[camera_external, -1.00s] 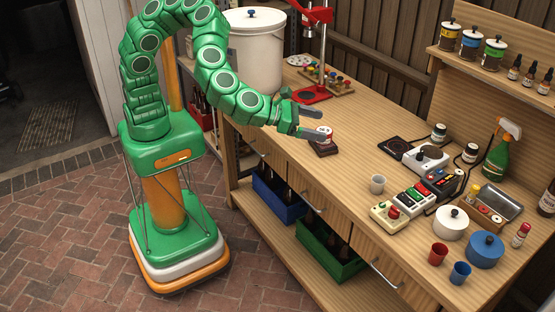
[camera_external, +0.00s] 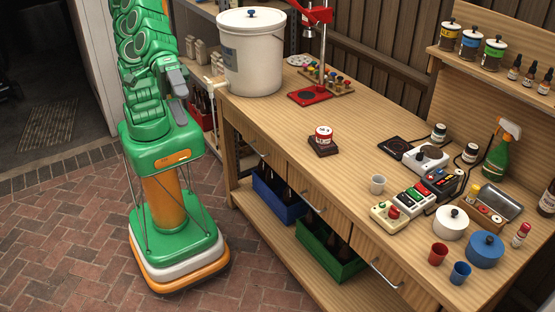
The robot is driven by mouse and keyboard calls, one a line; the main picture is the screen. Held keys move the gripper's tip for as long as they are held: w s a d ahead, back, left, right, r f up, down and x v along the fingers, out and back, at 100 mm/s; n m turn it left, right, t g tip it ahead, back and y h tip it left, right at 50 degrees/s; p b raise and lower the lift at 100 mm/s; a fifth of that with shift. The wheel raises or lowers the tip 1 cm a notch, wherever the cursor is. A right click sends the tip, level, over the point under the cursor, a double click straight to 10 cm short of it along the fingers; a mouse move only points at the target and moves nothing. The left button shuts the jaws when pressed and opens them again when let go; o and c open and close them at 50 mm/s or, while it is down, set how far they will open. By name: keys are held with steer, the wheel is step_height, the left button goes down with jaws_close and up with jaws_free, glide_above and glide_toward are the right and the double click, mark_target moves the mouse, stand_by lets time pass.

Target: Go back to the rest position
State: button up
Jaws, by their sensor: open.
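My green arm is folded up over my base at the left. My gripper (camera_external: 177,84) is beside the arm's lower links, away from the bench and empty. Its grey fingers point down and look parted. A small jar with a red and white top (camera_external: 323,134) stands upright on a dark block (camera_external: 323,148) on the workbench (camera_external: 290,122). My gripper is well to the left of that jar and touches nothing on the bench.
A big white bucket (camera_external: 252,58) stands at the bench's back left corner, nearest my arm. A red press (camera_external: 312,95) is beside it. Brick floor around my base is clear.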

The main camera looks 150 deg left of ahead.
steer(key=s+d+f+m+g, duration=0.1)
steer(key=s+f+m+g, duration=0.4)
steer(key=s, duration=0.4)
steer(key=s+d+f+m+g, duration=0.1)
steer(key=s+f+m+g, duration=0.2)
steer(key=s+f+m, duration=0.55)
steer(key=s+a+f+m+g, duration=0.2)
steer(key=s+g, duration=0.1)
steer(key=s, duration=0.7)
steer(key=s+a+f+m+g, duration=0.1)
steer(key=s+g, duration=0.3)
steer(key=s, duration=0.7)
steer(key=shift+s+a+f+m+y, duration=0.15)
steer(key=shift+a+f+m+y, duration=0.25)
steer(key=shift+a+f, duration=0.25)
